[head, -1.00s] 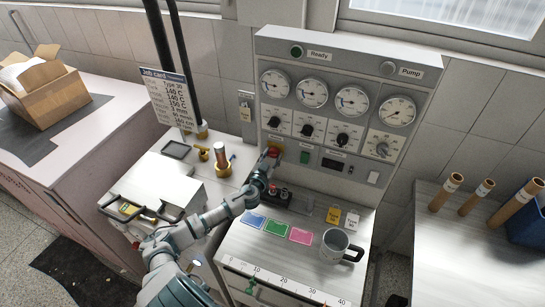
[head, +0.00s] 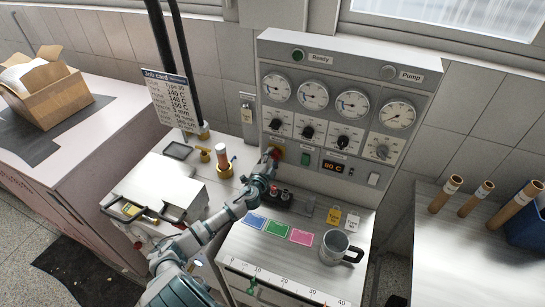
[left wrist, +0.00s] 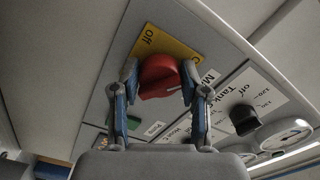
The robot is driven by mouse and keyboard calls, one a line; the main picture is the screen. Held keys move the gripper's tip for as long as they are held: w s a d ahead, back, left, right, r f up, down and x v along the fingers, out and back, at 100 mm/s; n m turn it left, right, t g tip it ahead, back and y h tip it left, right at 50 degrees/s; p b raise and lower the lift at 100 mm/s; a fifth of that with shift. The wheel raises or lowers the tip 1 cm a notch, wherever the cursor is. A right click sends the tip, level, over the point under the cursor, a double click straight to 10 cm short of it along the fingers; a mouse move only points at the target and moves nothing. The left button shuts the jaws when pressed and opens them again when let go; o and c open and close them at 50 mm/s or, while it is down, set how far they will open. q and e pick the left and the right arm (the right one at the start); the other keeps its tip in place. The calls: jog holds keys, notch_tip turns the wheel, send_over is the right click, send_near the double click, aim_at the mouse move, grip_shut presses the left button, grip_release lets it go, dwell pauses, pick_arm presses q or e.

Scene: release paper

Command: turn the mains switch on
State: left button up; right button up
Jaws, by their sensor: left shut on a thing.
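The mains switch is a red rotary knob (left wrist: 159,76) on a yellow plate (left wrist: 173,42) marked "Off" at its left end; the marking at the other end is mostly hidden. My left gripper (left wrist: 160,86) is shut on the red knob, one finger on each side. In the head view the left gripper (head: 272,157) reaches the lower left of the grey control panel (head: 345,63) and covers much of the switch. My right gripper is not in view.
Black dials (head: 307,132) sit right of the switch, and a green button (head: 305,159) lies close by. Below are coloured cards (head: 277,228), a grey mug (head: 336,246) and small dark-based items (head: 284,195). A brass-and-white piece (head: 222,156) stands left of the arm.

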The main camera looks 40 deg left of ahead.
pick_arm(q)
jog(key=shift+f+m, duration=0.15)
jog(key=shift+m, duration=0.85)
jog(key=shift+d, duration=0.1)
jog(key=o, duration=1)
jog(key=shift+o, duration=0.6)
jog(key=shift+s, duration=0.2)
jog(key=v, duration=1.1)
jog(key=shift+s, duration=0.25)
